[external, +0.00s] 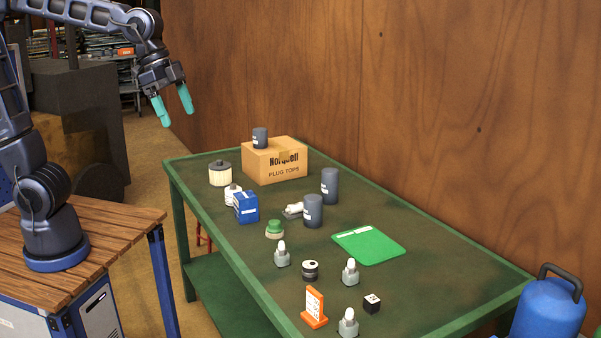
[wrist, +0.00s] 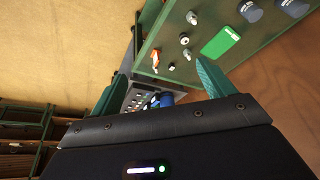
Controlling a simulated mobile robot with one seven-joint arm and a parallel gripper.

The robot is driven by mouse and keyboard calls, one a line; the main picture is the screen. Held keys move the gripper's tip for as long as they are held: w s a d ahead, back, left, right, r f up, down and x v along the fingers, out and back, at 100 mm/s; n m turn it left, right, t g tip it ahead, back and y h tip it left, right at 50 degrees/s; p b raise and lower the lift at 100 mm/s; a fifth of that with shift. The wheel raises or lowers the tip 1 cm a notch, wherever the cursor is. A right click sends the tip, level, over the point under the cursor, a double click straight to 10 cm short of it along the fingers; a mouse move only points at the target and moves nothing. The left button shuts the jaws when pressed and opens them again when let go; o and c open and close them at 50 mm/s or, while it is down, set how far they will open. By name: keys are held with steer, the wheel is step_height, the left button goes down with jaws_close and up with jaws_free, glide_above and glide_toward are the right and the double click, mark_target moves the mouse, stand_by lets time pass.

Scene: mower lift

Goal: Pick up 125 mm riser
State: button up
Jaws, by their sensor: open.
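Dark grey cylinders with pale labels look like the risers, but their markings are too small to read, so I cannot tell which is 125 mm. One cylinder (external: 330,186) stands upright at the back of the green table, and another (external: 313,211) stands just in front of it. A smaller-looking one (external: 260,138) stands on the cardboard box. Two dark cylinders also show at the top right of the wrist view, one (wrist: 251,11) left of the other (wrist: 293,6). My gripper (external: 173,105), with teal fingers, is open and empty, high beyond the table's far left end.
The cardboard box (external: 274,163), blue box (external: 246,207) and white jar (external: 220,174) crowd the table's far half. A green mat (external: 369,245), small grey holders with white tops and an orange sign (external: 314,308) occupy the near half. A wooden wall (external: 440,120) runs behind the table.

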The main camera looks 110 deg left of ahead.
steer(key=w+a+f, duration=0.2)
steer(key=w+a, duration=1.1)
glide_above(334, 179)
steer(key=s+a, duration=0.3)
steer(key=s, duration=0.1)
step_height(334, 179, down, 27)
steer(key=shift+m+t+h, duration=0.3)
steer(key=shift+h, duration=0.1)
steer(key=x, duration=1)
steer(key=shift+s+f, duration=0.2)
steer(key=shift+f, duration=0.05)
steer(key=c, duration=1.3)
steer(key=shift+r, duration=0.1)
steer(key=shift+c, duration=0.2)
